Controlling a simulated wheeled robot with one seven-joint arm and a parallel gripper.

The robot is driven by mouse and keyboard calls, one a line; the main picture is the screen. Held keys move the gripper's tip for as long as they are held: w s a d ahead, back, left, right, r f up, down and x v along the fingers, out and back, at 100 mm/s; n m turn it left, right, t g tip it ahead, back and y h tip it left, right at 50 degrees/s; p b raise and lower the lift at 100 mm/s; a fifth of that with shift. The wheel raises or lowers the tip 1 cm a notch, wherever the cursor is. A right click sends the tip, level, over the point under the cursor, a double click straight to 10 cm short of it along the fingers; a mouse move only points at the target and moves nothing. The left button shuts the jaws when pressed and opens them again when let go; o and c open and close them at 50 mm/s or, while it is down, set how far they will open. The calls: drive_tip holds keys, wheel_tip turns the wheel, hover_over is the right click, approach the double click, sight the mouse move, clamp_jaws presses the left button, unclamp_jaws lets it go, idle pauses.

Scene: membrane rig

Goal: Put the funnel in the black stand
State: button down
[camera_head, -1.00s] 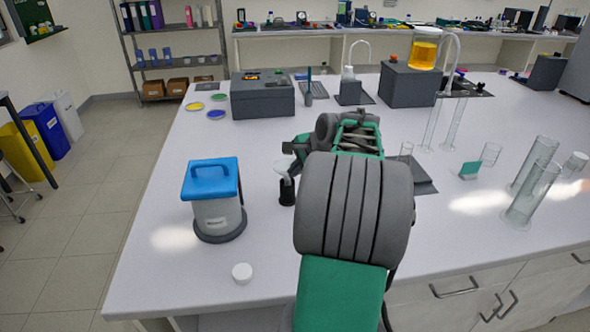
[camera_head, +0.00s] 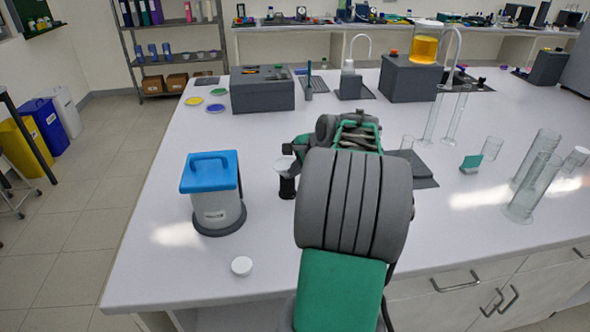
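The small black stand (camera_head: 287,187) is upright on the white bench, left of my arm and right of the blue-lidded container. The pale, whitish funnel (camera_head: 285,164) shows directly above the stand's top, lined up with it. I cannot tell whether its stem is inside the stand or just over it. My gripper (camera_head: 289,150) is at the funnel's upper edge, its dark finger part close to the rim. Most of my gripper is hidden behind my own wrist, so I cannot tell whether its fingers are shut on the funnel.
The grey container with a blue lid (camera_head: 212,195) stands left of the stand. A white cap (camera_head: 242,266) lies near the front edge. Glass cylinders (camera_head: 533,185) stand at right. A grey box (camera_head: 262,92) is behind. The bench's left side is mostly clear.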

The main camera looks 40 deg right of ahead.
drive_tip(key=shift+f, duration=0.25)
drive_tip(key=c, duration=2.2)
unclamp_jaws()
drive_tip(key=c, duration=1.6)
unclamp_jaws()
